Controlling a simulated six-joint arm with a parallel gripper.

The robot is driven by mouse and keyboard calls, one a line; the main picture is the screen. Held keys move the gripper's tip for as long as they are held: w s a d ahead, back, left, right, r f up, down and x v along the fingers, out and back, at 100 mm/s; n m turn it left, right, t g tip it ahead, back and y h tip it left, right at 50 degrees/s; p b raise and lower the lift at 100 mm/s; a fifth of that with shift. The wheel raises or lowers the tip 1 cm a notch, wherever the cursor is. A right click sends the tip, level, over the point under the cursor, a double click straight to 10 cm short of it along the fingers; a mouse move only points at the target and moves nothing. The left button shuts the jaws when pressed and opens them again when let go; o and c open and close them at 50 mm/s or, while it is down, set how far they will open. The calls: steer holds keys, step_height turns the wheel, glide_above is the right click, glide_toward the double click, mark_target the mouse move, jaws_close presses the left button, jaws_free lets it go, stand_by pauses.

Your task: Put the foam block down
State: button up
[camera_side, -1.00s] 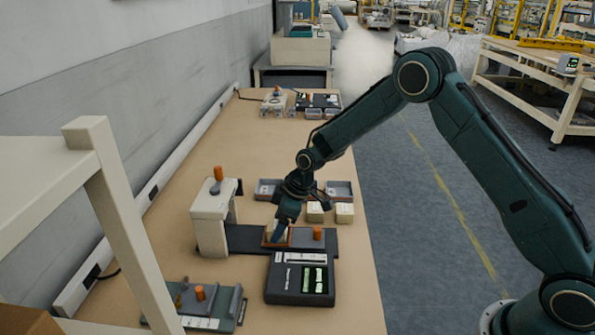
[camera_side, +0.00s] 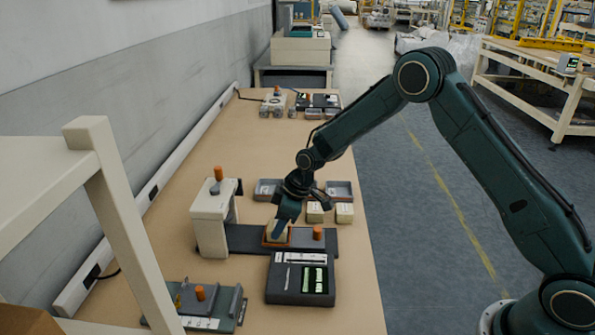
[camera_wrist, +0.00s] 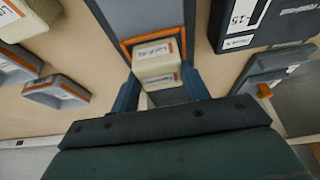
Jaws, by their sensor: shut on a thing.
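My gripper (camera_wrist: 162,92) is shut on a cream foam block (camera_wrist: 158,72) with a printed label, which sits between the two blue fingers in the wrist view. The block is at an orange-edged frame (camera_wrist: 125,45) on the grey plate (camera_wrist: 155,15); I cannot tell whether it touches the plate. In the side view my gripper (camera_side: 278,232) points down over the orange frame (camera_side: 287,243), and the cream block (camera_side: 273,233) shows partly behind the fingers. The dark plate (camera_side: 245,240) runs from under the beige press-like stand (camera_side: 210,225).
Two more cream blocks (camera_side: 344,212) stand behind right, near two grey trays (camera_side: 340,190). A dark case (camera_side: 300,295) with green-lit slots lies in front. An orange knob (camera_side: 318,233) stands right of the frame. A grey fixture (camera_side: 205,308) is at front left.

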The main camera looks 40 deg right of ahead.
step_height(320, 180, up, 20)
stand_by(0.8)
stand_by(0.5)
steer(key=w+d+f+m+h, duration=0.1)
steer(key=w+d+f+m, duration=0.3)
steer(key=w, duration=0.5)
steer(key=w+d+f+m+t+h, duration=0.1)
steer(key=w+d+f+m+h, duration=0.1)
steer(key=w+d+f+m, duration=0.3)
steer(key=shift+w+d+f, duration=1.3)
steer(key=shift+w+f, duration=0.9)
steer(key=shift+w, duration=0.25)
steer(key=shift+f, duration=1.35)
steer(key=shift+f, duration=0.1)
